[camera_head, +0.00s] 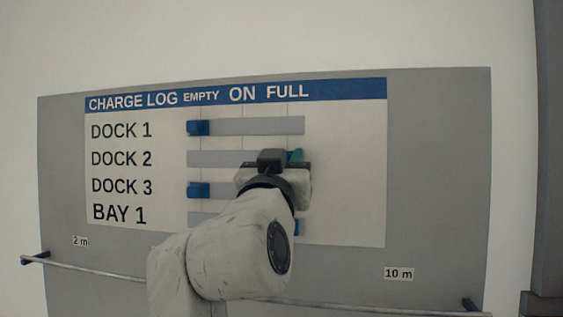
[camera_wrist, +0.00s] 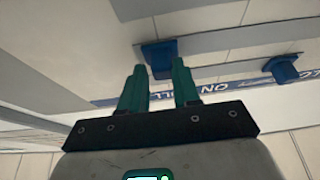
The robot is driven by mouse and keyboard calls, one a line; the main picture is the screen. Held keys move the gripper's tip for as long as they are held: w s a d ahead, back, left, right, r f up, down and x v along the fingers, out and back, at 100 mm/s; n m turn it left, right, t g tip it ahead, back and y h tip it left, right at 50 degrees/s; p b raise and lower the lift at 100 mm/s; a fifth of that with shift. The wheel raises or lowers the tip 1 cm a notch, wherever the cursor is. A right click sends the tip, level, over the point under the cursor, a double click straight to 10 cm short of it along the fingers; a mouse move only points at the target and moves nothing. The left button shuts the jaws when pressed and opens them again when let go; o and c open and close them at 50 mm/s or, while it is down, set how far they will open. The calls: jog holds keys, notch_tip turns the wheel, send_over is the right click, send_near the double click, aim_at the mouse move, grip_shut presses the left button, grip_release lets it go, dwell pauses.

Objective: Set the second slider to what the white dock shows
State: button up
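The charge log panel (camera_head: 150,215) fills the middle of the head view. Its DOCK 2 track (camera_head: 212,158) is the second row; no knob shows on its EMPTY end. My gripper (camera_head: 297,155) is at the FULL end of that row, mostly hidden by my own arm. In the wrist view, upside down, its two green fingers (camera_wrist: 160,68) stand either side of the DOCK 2 blue slider knob (camera_wrist: 160,48) and look closed on it. Contact is hard to see. No white dock is in view.
The DOCK 1 knob (camera_head: 198,128) and DOCK 3 knob (camera_head: 198,190) sit at EMPTY. BAY 1's blue knob (camera_head: 297,227) shows partly beside my arm, toward FULL. A rail (camera_head: 110,270) runs below the panel. A dark upright (camera_head: 548,150) stands at the right edge.

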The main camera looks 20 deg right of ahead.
jog(key=o, duration=0.3)
jog(key=shift+d, duration=0.1)
jog(key=shift+o, duration=0.2)
jog(key=b+v, duration=0.3)
jog(key=v, duration=0.8)
jog(key=shift+b, duration=0.35)
